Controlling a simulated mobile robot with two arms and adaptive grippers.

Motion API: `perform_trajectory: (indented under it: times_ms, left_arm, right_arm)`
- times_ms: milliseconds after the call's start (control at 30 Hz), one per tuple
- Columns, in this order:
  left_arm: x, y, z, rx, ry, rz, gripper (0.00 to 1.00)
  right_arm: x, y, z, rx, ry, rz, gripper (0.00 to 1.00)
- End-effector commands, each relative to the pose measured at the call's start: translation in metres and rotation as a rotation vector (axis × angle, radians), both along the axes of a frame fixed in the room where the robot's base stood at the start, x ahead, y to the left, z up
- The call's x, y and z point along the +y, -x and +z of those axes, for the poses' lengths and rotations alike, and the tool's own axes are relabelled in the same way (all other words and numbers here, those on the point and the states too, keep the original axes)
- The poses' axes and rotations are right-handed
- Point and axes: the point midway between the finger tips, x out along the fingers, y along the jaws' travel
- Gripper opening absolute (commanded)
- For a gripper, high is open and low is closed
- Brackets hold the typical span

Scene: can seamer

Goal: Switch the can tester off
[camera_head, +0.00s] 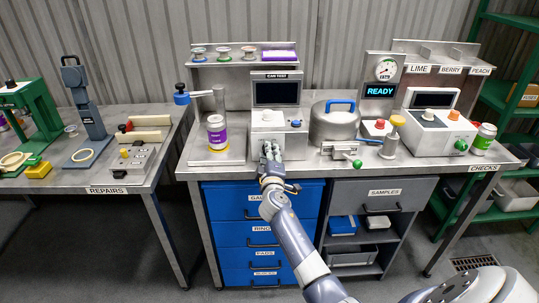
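The can tester (292,140) stands mid-bench. It is a pale box with a blue knob (296,123) on its right side. Above it is a dark screen (277,93) under a label that seems to read CAN TEST. My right gripper (268,150) is at the front face of the tester, left of the blue knob. It covers part of that face. Its fingers are small here, and I cannot tell whether they are open or touching the tester. My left gripper is not in view.
A purple-labelled can (217,136) stands left of the tester. A metal dome with a blue handle (335,120) stands close to its right. Further right are a READY display (380,91) and a white machine (430,132). Blue drawers (262,235) are below the bench.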

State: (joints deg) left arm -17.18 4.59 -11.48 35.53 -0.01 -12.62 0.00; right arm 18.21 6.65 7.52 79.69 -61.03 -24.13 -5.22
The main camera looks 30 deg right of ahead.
Motion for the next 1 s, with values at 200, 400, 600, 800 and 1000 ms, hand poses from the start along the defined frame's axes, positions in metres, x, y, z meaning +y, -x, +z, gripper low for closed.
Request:
perform_trajectory:
  times_ms: [200, 400, 600, 800, 1000]
  left_arm:
    - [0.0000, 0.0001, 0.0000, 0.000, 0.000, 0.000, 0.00]
    - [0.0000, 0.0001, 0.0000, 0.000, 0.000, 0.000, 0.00]
    - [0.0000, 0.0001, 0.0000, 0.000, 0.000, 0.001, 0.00]
    - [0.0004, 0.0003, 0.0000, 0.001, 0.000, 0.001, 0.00]
    - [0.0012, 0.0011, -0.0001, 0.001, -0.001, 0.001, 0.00]
  right_arm:
    - [0.0005, 0.0001, -0.0009, 0.007, 0.011, 0.001, 0.05]
    - [0.0005, 0.0001, -0.0010, 0.008, 0.010, 0.001, 0.05]
    - [0.0004, 0.0000, -0.0008, 0.006, 0.009, 0.001, 0.49]
    - [0.0002, 0.0000, -0.0005, 0.006, 0.008, 0.001, 0.49]
    - [0.0042, 0.0062, -0.0011, 0.006, 0.007, 0.001, 0.49]
